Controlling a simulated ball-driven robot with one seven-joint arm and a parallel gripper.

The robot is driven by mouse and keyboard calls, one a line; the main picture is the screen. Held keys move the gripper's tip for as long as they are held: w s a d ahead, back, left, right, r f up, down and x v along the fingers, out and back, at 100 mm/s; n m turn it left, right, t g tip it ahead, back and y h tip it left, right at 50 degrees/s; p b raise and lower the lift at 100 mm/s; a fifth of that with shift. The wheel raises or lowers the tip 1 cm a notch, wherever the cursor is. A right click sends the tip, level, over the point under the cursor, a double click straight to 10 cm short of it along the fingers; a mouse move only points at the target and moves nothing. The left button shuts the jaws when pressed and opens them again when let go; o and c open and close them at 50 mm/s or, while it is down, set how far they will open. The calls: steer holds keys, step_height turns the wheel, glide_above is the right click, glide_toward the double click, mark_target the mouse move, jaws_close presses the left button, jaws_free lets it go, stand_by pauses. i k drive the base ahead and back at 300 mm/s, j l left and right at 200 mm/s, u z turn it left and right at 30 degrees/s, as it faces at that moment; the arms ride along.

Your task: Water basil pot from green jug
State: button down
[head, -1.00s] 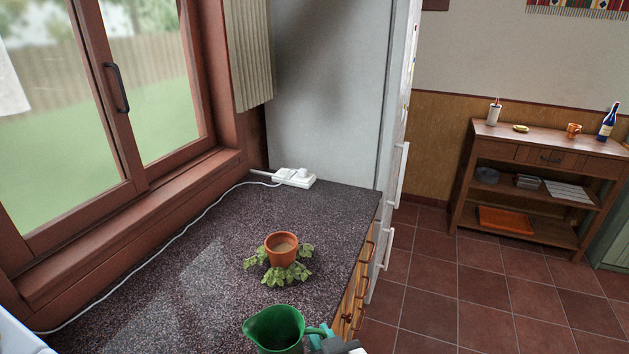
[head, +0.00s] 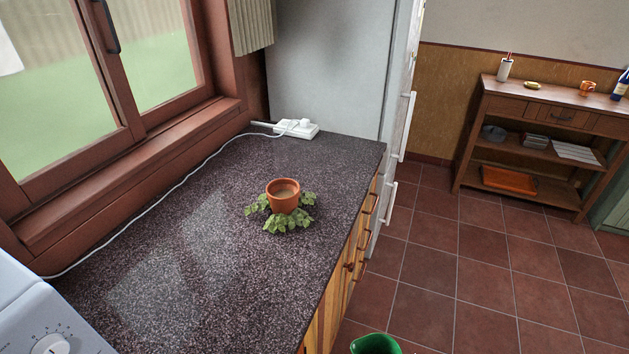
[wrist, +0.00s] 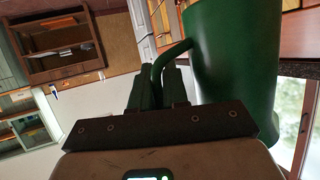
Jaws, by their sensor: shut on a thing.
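The basil pot (head: 283,196) is a small terracotta pot standing upright on the dark speckled counter, with brown soil showing in its top. Green basil leaves (head: 289,222) spread around its base on the counter. The green jug (head: 376,344) shows only its rim at the bottom edge of the head view, to the right of the counter's front edge. In the wrist view the jug (wrist: 233,70) is large and close. My gripper (wrist: 160,85) is shut on the jug's handle there. In the head view my gripper is out of frame.
The counter (head: 190,270) is clear around the pot. A white power strip (head: 297,128) with a cable lies at its back by the fridge (head: 325,70). A white appliance with a dial (head: 50,345) stands at lower left. A wooden shelf (head: 535,140) stands across the tiled floor.

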mark_target(284, 203)
steer(key=i+l+u, duration=0.1)
steer(key=i+l, duration=0.35)
steer(key=l, duration=0.2)
steer(key=i+l+u, duration=0.15)
steer(key=i+l, duration=0.3)
steer(key=l, duration=0.2)
steer(key=i+l+u, duration=0.15)
steer(key=l, duration=0.2)
steer(key=i+l, duration=0.25)
steer(key=l, duration=0.15)
steer(key=u, duration=0.05)
